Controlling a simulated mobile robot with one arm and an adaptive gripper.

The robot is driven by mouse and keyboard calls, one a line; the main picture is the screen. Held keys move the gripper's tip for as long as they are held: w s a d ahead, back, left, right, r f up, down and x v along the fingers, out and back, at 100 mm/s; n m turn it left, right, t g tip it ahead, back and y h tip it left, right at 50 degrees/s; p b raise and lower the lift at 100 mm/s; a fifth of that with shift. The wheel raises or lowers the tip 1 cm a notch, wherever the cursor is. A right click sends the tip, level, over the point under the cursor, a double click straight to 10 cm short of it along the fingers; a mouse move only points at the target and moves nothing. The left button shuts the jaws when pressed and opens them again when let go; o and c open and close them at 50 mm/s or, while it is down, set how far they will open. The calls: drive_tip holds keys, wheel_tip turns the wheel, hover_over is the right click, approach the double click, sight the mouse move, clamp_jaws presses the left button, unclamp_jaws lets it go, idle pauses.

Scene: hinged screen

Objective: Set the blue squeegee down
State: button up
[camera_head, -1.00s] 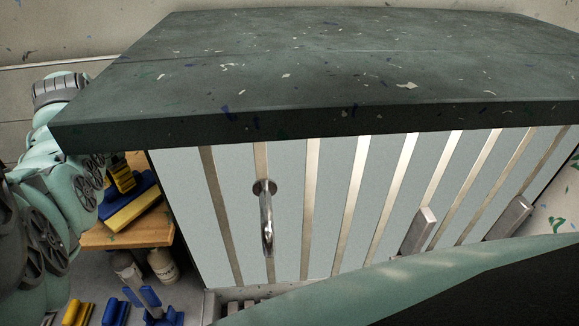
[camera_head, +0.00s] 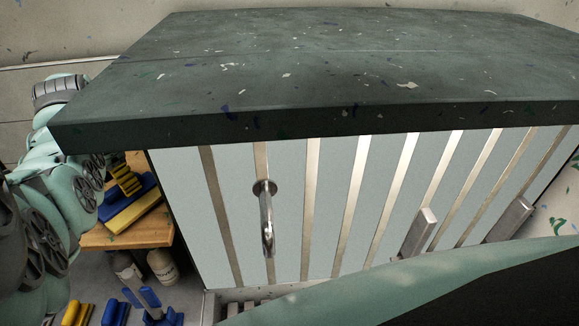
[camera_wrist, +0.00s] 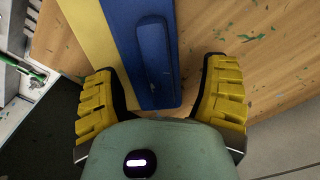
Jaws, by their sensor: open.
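The blue squeegee (camera_wrist: 152,50) lies flat on a wooden surface, with its blue grip facing up in the wrist view. It also shows beside the cabinet in the head view (camera_head: 122,203). My gripper (camera_wrist: 162,90) is open, with one yellow finger on each side of the squeegee's near end. Gaps show between the fingers and the squeegee. In the head view my gripper (camera_head: 125,181) is at the squeegee, partly hidden by my arm.
A yellow strip (camera_wrist: 92,30) lies along the squeegee's left side. The wooden surface (camera_head: 150,233) is bare to the right in the wrist view. A striped cabinet (camera_head: 330,200) with a dark top stands close by. Bottles (camera_head: 162,265) and blue and yellow tools stand below.

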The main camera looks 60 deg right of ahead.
drive_tip(key=shift+r+p, duration=0.7)
drive_tip(key=shift+r, duration=1.9)
wheel_tip(320, 180, up, 3)
drive_tip(key=p, duration=0.2)
drive_tip(key=shift+p, duration=0.35)
drive_tip(key=shift+f, duration=0.1)
drive_tip(key=shift+w, duration=0.1)
